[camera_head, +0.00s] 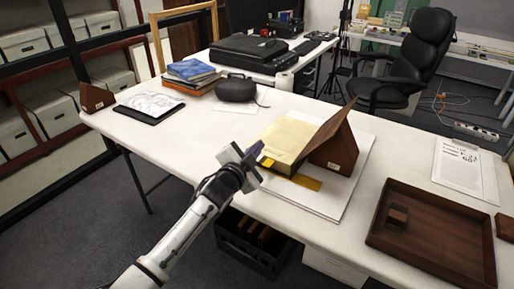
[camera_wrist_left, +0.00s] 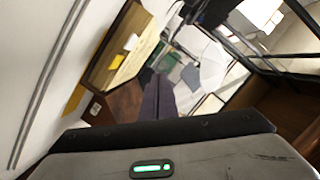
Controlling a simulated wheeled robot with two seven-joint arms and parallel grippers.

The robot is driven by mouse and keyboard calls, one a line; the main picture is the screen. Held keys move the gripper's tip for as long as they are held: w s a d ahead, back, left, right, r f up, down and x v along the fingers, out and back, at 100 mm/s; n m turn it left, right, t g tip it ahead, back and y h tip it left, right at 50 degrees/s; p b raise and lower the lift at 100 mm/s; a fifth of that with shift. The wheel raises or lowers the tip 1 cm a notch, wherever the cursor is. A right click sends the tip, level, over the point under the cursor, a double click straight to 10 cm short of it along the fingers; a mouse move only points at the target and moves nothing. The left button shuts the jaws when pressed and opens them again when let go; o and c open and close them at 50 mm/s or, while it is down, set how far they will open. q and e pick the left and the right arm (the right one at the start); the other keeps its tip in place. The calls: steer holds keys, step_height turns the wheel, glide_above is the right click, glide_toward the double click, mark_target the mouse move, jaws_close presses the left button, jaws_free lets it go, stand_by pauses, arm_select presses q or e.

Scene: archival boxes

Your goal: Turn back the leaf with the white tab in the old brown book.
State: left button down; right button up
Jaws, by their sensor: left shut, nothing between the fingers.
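The old brown book (camera_head: 290,139) lies open on a white board (camera_head: 345,190), its cream leaves facing up. Its brown cover (camera_head: 327,122) tilts up at the right against a dark wooden wedge (camera_head: 337,153). A yellow tab (camera_head: 267,162) sticks out at the book's near edge. In the left wrist view, a small white tab (camera_wrist_left: 131,42) shows at the edge of the book (camera_wrist_left: 112,52), near a yellow tab (camera_wrist_left: 117,61). My left gripper (camera_head: 256,153) is shut and empty, just left of the book's near corner; whether it touches is unclear. My right gripper is out of view.
A yellow strip (camera_head: 306,181) lies on the board in front of the book. A brown tray (camera_head: 435,235) with a small block stands at right, near a clipboard (camera_head: 464,170). The table's left front is clear.

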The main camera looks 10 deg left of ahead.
arm_select(q)
steer(key=s+a+r+p, duration=0.4)
steer(key=s+r, duration=0.2)
steer(key=s, duration=0.3)
steer(key=shift+r+p, duration=0.2)
steer(key=shift+p, duration=0.15)
steer(key=shift+d, duration=0.1)
stand_by(0.3)
steer(key=s+f+n+g, duration=0.4)
steer(key=s+f+n, duration=0.1)
steer(key=s+f, duration=1.15)
steer(key=s+f+n+g, duration=0.1)
steer(key=s+f, duration=0.2)
steer(key=s, duration=0.3)
steer(key=s+a+f+n+g, duration=0.1)
steer(key=s+f+n, duration=0.1)
steer(key=s, duration=0.4)
steer(key=s+a+f+n+g+y, duration=0.1)
steer(key=s+f+n, duration=0.1)
steer(key=s+f, duration=0.2)
steer(key=shift+s+a+f, duration=0.2)
steer(key=shift+s+f, duration=0.05)
steer(key=shift+s, duration=0.8)
